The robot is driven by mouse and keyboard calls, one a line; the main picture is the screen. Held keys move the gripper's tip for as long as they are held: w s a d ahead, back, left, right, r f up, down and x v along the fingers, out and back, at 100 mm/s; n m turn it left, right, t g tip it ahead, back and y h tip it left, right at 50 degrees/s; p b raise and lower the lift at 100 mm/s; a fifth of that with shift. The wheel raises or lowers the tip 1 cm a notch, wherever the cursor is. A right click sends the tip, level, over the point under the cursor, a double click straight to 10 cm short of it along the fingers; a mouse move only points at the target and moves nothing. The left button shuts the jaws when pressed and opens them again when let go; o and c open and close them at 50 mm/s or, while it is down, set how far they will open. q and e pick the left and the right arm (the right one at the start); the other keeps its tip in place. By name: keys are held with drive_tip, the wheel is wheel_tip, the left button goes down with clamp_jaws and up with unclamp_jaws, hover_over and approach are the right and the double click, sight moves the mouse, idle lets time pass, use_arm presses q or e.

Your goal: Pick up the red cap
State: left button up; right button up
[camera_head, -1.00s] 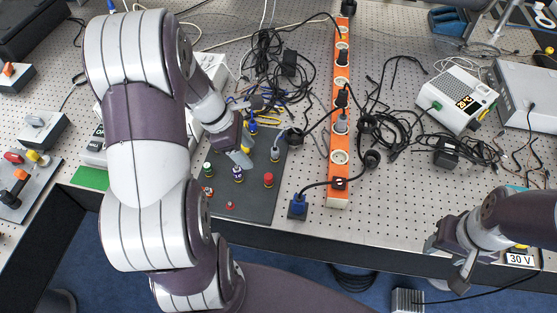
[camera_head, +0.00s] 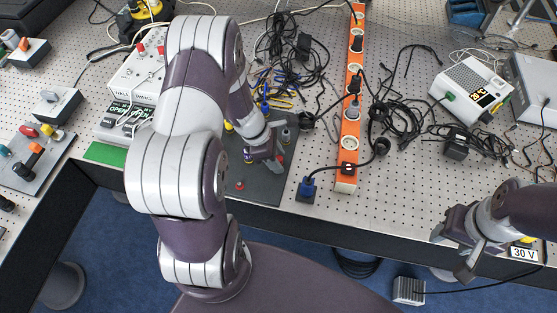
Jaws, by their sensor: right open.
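The dark grey board (camera_head: 268,192) lies near the table's front edge with small coloured caps on it. A smaller red piece (camera_head: 240,186) sits nearer the board's front. My left arm hides the left part of the board. My right gripper (camera_head: 454,255) is open and empty at the right, by the table's front edge.
An orange power strip (camera_head: 346,170) with plugs and a blue connector (camera_head: 307,188) lie right of the board. Black cables tangle behind. A white device with a display (camera_head: 471,88) stands at the right. A grey panel with knobs (camera_head: 30,165) is at the left.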

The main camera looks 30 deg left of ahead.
use_arm(q)
clamp_jaws()
drive_tip(key=shift+r, duration=0.3)
wheel_tip(320, 180, up, 4)
drive_tip(key=shift+f, duration=0.1)
drive_tip(key=s+d+r, duration=0.6)
drive_tip(key=s+d, duration=0.1)
drive_tip(key=s, duration=0.2)
drive_tip(key=shift+d+r+b, duration=0.25)
drive_tip(key=shift+r+b, duration=0.05)
drive_tip(key=shift+b, duration=0.05)
